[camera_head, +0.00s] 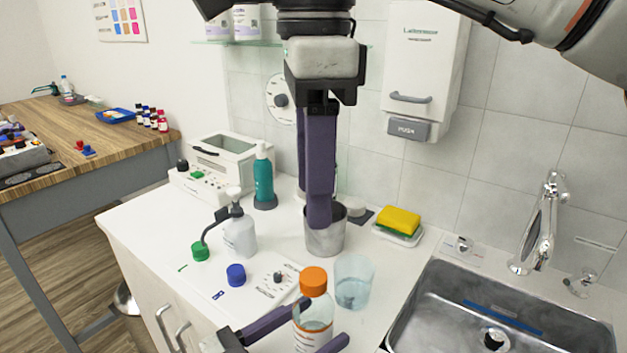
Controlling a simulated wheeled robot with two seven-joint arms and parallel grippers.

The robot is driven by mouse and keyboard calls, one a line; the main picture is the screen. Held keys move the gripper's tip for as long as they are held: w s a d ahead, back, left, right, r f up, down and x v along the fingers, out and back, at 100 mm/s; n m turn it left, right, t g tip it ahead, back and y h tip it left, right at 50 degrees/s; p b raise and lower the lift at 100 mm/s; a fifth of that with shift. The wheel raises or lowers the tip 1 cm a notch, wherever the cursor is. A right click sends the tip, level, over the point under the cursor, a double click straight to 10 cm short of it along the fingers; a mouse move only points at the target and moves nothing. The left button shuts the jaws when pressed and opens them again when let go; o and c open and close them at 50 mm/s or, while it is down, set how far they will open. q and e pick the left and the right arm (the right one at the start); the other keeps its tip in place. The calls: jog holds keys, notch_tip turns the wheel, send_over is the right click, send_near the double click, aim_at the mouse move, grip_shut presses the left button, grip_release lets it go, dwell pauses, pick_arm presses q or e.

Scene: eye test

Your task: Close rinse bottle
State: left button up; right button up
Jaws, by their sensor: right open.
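A clear bottle (313,310) with an orange cap (313,280), a white label and orange lettering stands upright at the bottom middle. The cap sits over its neck; I cannot tell how tight it is. My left gripper (328,322) reaches in low from the left, with one dark purple finger on each side of the bottle, and appears shut on its body. My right gripper (318,222) hangs from the top middle, fingers down, well behind the bottle and away from the cap. It is open and empty, its fingers overlapping from this side. Its tips cover part of a metal cup.
A clear beaker (354,284) stands just right of the bottle. The metal cup (326,242) is behind. A spout bottle (240,235), green cap (200,251) and blue cap (236,274) are left. A yellow sponge (399,220) and sink (440,292) are right.

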pick_arm(q)
jog(key=shift+o, duration=0.3)
jog(key=shift+s+a, duration=0.2)
jog(key=b+v, duration=0.1)
jog(key=v, duration=0.8)
jog(key=shift+s+a+b, duration=0.2)
jog(key=shift+a+b, duration=0.1)
jog(key=shift+b, duration=0.1)
